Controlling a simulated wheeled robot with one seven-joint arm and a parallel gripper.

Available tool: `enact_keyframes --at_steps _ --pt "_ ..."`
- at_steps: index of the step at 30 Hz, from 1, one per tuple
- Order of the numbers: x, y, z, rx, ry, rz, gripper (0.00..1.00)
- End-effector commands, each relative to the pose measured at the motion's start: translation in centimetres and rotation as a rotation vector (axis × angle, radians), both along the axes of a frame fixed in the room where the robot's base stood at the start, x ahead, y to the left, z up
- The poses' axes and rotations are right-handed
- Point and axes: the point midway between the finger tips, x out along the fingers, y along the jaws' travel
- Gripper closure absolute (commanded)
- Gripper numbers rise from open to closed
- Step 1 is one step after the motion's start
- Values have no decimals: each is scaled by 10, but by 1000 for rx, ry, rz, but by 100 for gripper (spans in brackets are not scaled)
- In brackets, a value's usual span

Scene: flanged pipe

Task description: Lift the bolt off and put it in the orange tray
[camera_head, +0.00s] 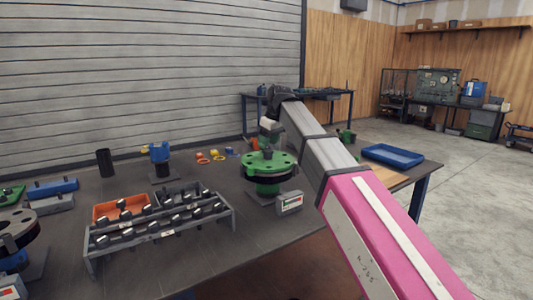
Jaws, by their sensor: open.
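The green flanged pipe (254,168) stands upright on the table. My arm reaches in from the lower right, and my gripper (267,140) points down above the flange. It is open, but its fingers are small and partly lost against the dark parts there. A small dark piece (267,154) shows at the flange top under my gripper; I cannot tell whether it is the bolt. The orange tray (105,210) lies at the left, behind a grey rack, with dark pieces in or in front of it.
The grey rack (160,238) holds several dark bolt-like pieces. A small meter box (289,204) stands in front of the flange. A blue device (159,154), a black cylinder (105,163) and a blue tray (392,155) also stand about. Bare table lies between rack and flange.

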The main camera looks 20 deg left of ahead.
Motion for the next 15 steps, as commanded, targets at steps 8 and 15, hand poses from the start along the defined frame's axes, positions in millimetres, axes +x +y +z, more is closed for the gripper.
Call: enact_keyframes --at_steps 8,15 --pt "2 4 -15 1 -1 0 40" --pt "2 4 -14 0 0 0 89"
